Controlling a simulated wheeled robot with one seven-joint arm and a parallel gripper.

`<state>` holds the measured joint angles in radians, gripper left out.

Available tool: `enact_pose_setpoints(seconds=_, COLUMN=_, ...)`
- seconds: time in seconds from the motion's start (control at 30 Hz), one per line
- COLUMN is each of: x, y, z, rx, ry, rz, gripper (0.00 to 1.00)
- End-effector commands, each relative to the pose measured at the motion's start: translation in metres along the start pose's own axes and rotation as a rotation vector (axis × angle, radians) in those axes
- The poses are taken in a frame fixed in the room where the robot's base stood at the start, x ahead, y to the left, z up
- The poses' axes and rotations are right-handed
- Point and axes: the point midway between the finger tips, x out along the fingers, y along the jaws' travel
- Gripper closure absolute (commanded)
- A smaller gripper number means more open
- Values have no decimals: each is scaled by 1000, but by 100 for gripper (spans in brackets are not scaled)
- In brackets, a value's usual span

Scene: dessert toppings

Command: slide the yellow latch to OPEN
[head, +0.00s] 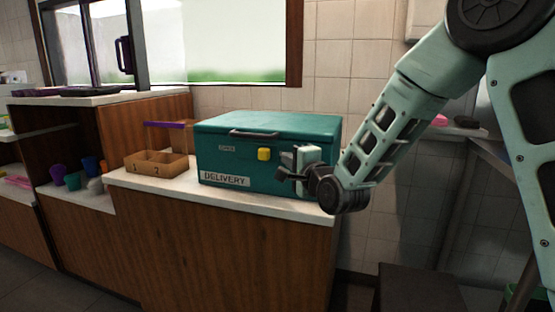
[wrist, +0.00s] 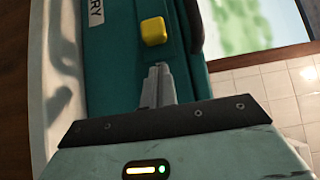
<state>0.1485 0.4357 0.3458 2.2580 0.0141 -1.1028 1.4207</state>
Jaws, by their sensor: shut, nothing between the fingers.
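The yellow latch (head: 264,154) is a small block on the front face of a closed teal delivery box (head: 215,161). An OPEN label (head: 227,148) is on the box to the latch's left, and a DELIVERY label (head: 226,179) is below. My gripper (head: 285,173) is in front of the box, to the right of the latch and a little lower. In the wrist view the latch (wrist: 154,31) is just beyond the closed fingertips (wrist: 158,68), with a small gap that I cannot judge exactly. The fingers are shut and empty.
The box stands on a white counter (head: 132,182). A wooden tray (head: 157,164) marked 1 and 2 is to its left. A tiled wall is behind. The front of the box left of the latch is clear.

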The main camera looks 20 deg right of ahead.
Motion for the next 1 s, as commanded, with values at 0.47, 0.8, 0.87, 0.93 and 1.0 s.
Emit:
enact_pose_setpoints(seconds=0.47, x=20, y=0, z=23, rx=0, ry=-2, rz=1, gripper=100)
enact_pose_setpoints(seconds=0.8, x=36, y=2, z=39, rx=2, ry=-5, rz=-2, gripper=100)
enact_pose_setpoints(seconds=0.87, x=45, y=2, z=49, rx=3, ry=-6, rz=-1, gripper=100)
enact_pose_setpoints(seconds=0.93, x=54, y=2, z=58, rx=2, ry=-5, rz=-1, gripper=100)
enact_pose_setpoints(seconds=1.0, x=62, y=1, z=65, rx=1, ry=-5, rz=0, gripper=100)
